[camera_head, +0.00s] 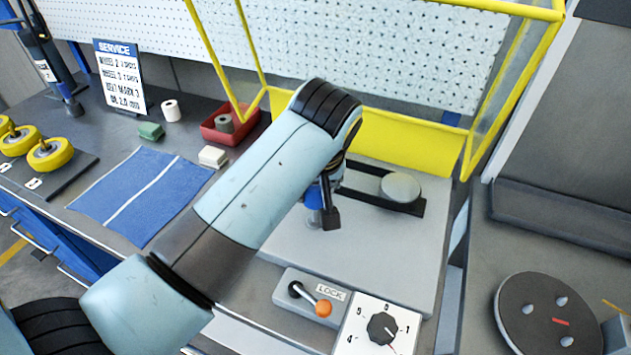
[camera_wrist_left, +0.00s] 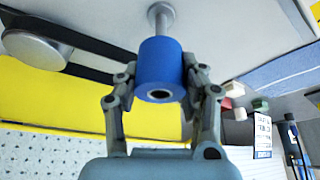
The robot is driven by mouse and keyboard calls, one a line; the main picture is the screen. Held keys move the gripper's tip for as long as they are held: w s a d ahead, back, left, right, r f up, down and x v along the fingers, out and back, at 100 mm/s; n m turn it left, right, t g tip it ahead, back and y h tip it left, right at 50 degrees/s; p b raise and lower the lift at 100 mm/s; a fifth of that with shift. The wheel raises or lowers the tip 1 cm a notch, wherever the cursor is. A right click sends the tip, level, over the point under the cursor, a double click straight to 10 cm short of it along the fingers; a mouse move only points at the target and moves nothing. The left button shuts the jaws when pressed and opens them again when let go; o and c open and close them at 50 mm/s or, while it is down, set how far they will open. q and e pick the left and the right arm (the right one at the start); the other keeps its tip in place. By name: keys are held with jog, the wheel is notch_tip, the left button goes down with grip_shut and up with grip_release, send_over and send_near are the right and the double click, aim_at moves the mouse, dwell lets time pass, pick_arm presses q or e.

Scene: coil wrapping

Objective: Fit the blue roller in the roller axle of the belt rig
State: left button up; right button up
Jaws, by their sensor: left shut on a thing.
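The blue roller (camera_wrist_left: 161,64) is held between the fingers of my left gripper (camera_wrist_left: 162,78), its dark bore facing the wrist camera. The roller axle (camera_wrist_left: 161,16) is a metal post on the rig plate, in line with the roller. Much of the post shows between plate and roller; I cannot tell whether its tip is inside the bore. In the head view the roller (camera_head: 312,196) is partly hidden by my left gripper (camera_head: 327,205), above the belt rig's grey plate (camera_head: 385,255). The rig's silver drum (camera_head: 400,187) has a black belt around it. My right gripper is not in view.
A yellow guard (camera_head: 400,140) stands behind the rig. In front are a lock lever (camera_head: 310,297) and a dial (camera_head: 382,328). To the left are a blue mat (camera_head: 140,192), a red bin (camera_head: 222,135) and several yellow wheels (camera_head: 50,154). A round disc (camera_head: 545,320) lies right.

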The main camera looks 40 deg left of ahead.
aim_at(316, 219)
pick_arm(q)
jog(key=shift+f+b, duration=1.3)
jog(key=shift+f, duration=1.65)
jog(key=o, duration=1.3)
jog(key=shift+r, duration=0.1)
notch_tip(316, 219, up, 10)
jog(key=shift+f, duration=0.1)
